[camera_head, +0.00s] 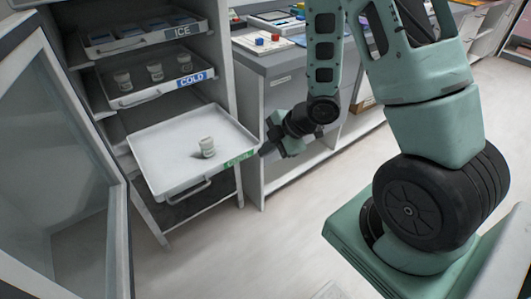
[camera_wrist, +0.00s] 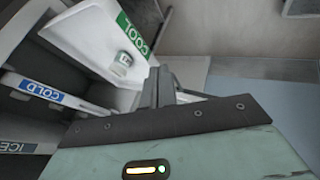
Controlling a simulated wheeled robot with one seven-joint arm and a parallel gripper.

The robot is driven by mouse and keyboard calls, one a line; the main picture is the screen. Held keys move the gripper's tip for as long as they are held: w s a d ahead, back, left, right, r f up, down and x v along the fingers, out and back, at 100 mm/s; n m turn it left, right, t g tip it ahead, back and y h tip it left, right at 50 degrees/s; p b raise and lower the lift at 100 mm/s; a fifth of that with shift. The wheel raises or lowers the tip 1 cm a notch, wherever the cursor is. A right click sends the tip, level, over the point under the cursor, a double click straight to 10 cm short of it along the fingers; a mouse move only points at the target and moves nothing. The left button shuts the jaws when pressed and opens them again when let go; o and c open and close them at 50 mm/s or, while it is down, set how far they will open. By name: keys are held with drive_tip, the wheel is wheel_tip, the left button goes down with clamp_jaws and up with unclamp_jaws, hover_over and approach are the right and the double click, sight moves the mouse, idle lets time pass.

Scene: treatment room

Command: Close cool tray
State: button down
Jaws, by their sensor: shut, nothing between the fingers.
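The cool tray (camera_head: 165,150) is a white tray with a green label, pulled well out of the cabinet below the cold tray. One small pale jar (camera_head: 207,147) stands on it. The tray also shows at the upper left of the wrist view (camera_wrist: 92,38), with its green COOL label (camera_wrist: 133,34) and the jar (camera_wrist: 126,60). My gripper (camera_head: 268,145) is shut and empty, just right of the tray's labelled front right corner. In the wrist view the fingers (camera_wrist: 158,88) are together close to the tray; I cannot tell whether they touch it.
Above are the cold tray (camera_head: 128,99) with several jars and the ice tray (camera_head: 112,45), both mostly inside the cabinet. A glass cabinet door (camera_head: 60,170) stands open at left. A grey counter (camera_head: 275,62) stands at right.

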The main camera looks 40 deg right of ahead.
drive_tip(key=f+b, duration=0.1)
approach(233, 163)
drive_tip(key=f, duration=0.1)
drive_tip(key=a+f, duration=0.1)
drive_tip(key=w+f, duration=0.1)
drive_tip(key=shift+a+f, duration=0.35)
drive_tip(key=shift+w, duration=0.55)
